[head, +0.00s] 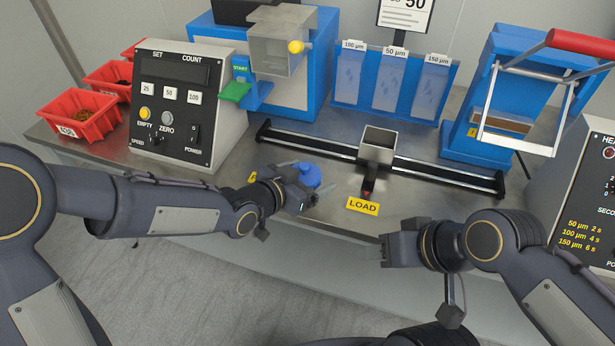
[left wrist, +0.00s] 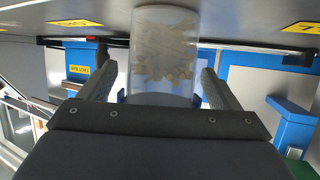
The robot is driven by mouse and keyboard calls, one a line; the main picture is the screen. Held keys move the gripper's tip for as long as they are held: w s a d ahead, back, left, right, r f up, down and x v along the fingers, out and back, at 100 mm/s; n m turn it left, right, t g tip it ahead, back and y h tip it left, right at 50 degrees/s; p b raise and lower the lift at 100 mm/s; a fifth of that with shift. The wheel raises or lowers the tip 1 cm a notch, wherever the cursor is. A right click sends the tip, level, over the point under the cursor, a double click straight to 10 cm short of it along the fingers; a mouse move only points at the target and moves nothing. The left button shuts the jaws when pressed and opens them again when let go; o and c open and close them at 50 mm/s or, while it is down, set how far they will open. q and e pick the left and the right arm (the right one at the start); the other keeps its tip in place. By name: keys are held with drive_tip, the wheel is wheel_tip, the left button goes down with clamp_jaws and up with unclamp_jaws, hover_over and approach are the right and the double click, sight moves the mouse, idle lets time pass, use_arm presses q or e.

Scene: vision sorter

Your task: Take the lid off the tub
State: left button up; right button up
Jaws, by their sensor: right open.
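A clear tub (left wrist: 165,45) with pale beige pieces inside stands near the table's front edge. It fills the space between my left gripper's fingers in the left wrist view, where the scene appears upside down. Its blue lid (head: 309,174) shows in the head view, just beyond the left gripper (head: 293,182). That gripper's fingers are apart, one on each side of the tub, with narrow gaps visible. Contact cannot be made out. In the head view the gripper hides most of the tub's body. My right gripper (head: 384,250) is open and empty in front of the table edge.
A yellow LOAD label (head: 362,206) lies right of the tub. A rail with a grey hopper (head: 379,146) crosses behind it. A control box (head: 184,105) and red bins (head: 84,116) stand left. A blue press with a red handle (head: 580,43) stands right.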

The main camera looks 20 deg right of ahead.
use_arm(q)
drive_tip(key=shift+r, duration=0.15)
drive_tip(key=shift+s+a+r+p, duration=0.1)
drive_tip(key=shift+a+r+p, duration=0.1)
drive_tip(key=shift+p, duration=0.1)
drive_tip(key=p+v, duration=0.1)
drive_tip(key=v, duration=1)
drive_tip(key=shift+s+a+p, duration=0.15)
drive_tip(key=shift+s+p, duration=0.05)
drive_tip(key=shift+p, duration=0.15)
